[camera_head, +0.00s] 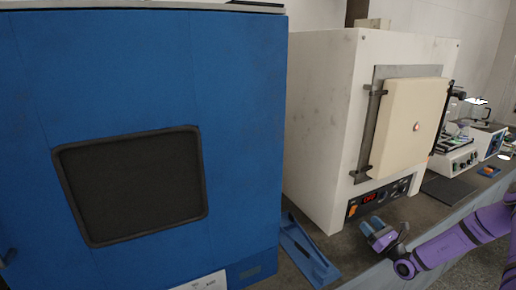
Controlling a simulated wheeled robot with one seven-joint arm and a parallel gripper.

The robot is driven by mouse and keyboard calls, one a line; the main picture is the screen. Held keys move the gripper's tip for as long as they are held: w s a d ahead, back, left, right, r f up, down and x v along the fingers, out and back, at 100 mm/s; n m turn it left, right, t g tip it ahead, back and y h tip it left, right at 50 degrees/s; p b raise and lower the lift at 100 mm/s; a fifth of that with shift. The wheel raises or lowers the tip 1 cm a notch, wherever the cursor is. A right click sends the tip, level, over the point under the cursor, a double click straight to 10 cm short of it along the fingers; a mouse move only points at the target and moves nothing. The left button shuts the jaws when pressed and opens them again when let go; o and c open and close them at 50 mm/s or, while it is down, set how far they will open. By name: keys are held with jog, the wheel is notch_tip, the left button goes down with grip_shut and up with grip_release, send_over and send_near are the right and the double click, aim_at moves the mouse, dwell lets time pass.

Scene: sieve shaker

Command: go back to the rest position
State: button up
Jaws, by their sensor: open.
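My purple arm (455,243) reaches in from the lower right edge. My gripper (376,232) is at its left end, low in front of the white furnace (322,130) and near the front of the bench. It is small in the picture, appears open, and I see nothing held in it. No sieve shaker can be made out clearly from here.
A large blue cabinet (240,100) with a dark window fills the left. A blue tray-like part (308,250) lies between it and the furnace. The furnace has a closed cream door (408,125). A dark flat plate (447,189) and lab instruments (456,160) stand further right.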

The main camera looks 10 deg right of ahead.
jog(key=s+a+r+n+g+y, duration=0.2)
jog(key=s+a+r+n+g, duration=0.3)
jog(key=a+r+n+g, duration=0.7)
jog(key=s+a+r+n+g+y, duration=0.3)
jog(key=s+a+r+n+g, duration=0.35)
jog(key=r, duration=0.85)
jog(key=s+r+n+t+h, duration=0.1)
jog(key=s+r+n+h, duration=0.3)
jog(key=s, duration=0.4)
jog(key=s+a+r+n+t+h, duration=0.1)
jog(key=s+r+n+h, duration=0.3)
jog(key=s+r, duration=0.3)
jog(key=s+a+r+n+t+h, duration=0.1)
jog(key=s+r+n+h, duration=0.3)
jog(key=s, duration=0.7)
notch_tip(320, 180, up, 2)
jog(key=shift+a+r+n+t+h, duration=0.15)
jog(key=shift+n+t+h, duration=0.2)
jog(key=shift+n, duration=0.2)
jog(key=shift+c, duration=0.3)
